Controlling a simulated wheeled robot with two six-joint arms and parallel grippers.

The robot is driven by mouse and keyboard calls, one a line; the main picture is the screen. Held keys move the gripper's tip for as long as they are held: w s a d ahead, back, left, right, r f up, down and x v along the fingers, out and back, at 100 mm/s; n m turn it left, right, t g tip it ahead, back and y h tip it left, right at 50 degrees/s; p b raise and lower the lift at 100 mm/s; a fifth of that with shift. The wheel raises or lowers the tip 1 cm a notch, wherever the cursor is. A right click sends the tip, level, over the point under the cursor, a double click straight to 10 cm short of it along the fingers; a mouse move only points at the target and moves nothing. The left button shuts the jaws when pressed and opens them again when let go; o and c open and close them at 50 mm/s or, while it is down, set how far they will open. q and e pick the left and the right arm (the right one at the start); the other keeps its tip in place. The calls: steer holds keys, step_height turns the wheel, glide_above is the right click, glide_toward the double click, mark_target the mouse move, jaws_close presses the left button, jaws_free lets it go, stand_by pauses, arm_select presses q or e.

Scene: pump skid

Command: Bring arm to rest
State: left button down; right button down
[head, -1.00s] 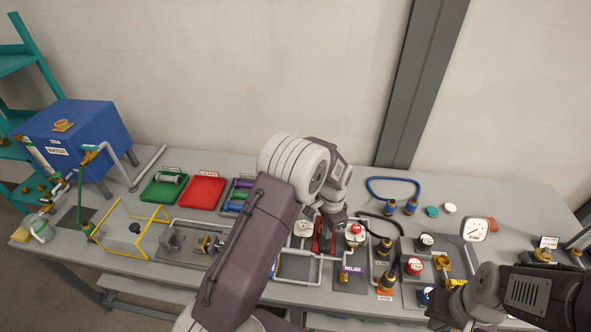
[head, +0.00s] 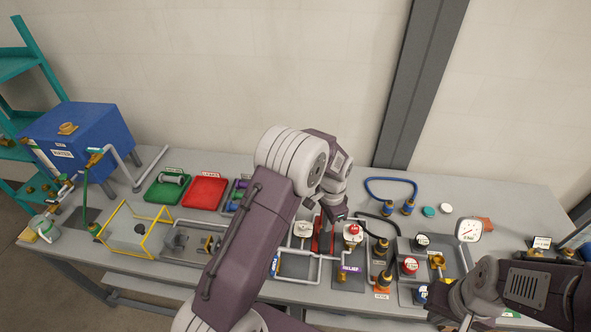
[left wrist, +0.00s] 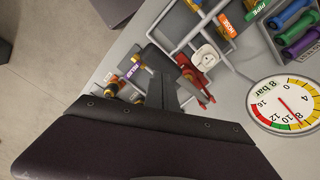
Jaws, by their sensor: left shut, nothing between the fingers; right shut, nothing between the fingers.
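My left arm reaches up over the bench (head: 400,312) from the bottom of the head view and bends down at the wrist. My left gripper (head: 331,220) points down near a red part (head: 321,236) between two round white-faced fittings. In the left wrist view its dark fingers (left wrist: 171,93) are together with nothing between them. Whether they touch the red part I cannot tell. My right arm (head: 525,290) enters at the lower right and bends toward the bottom edge.
A gauge (head: 468,230), valves and pipes crowd the right of the bench. A red tray (head: 204,192) and green tray (head: 158,193) lie at the back left. A yellow-framed box (head: 135,232) and blue tank (head: 85,135) stand left. A wall (head: 250,70) rises behind.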

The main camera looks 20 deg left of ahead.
stand_by(0.3)
arm_select(q)
steer(key=shift+f+b, duration=0.35)
steer(key=shift+b, duration=0.05)
steer(key=f+b, duration=0.1)
steer(key=b, duration=0.2)
steer(key=w+a+f+t+b, duration=0.1)
steer(key=b, duration=0.3)
steer(key=shift+a, duration=0.1)
steer(key=s+a+f+n+b, duration=0.1)
steer(key=s+f+n+b, duration=0.3)
steer(key=s, duration=0.5)
steer(key=s+a+f+n+b, duration=0.2)
steer(key=s+f+n+b, duration=0.2)
steer(key=s, duration=0.6)
steer(key=n+b, duration=0.1)
steer(key=b, duration=0.1)
steer(key=shift+a+f+b, duration=0.15)
steer(key=shift+f+b, duration=0.15)
steer(key=shift+f, duration=0.05)
steer(key=shift+s, duration=0.1)
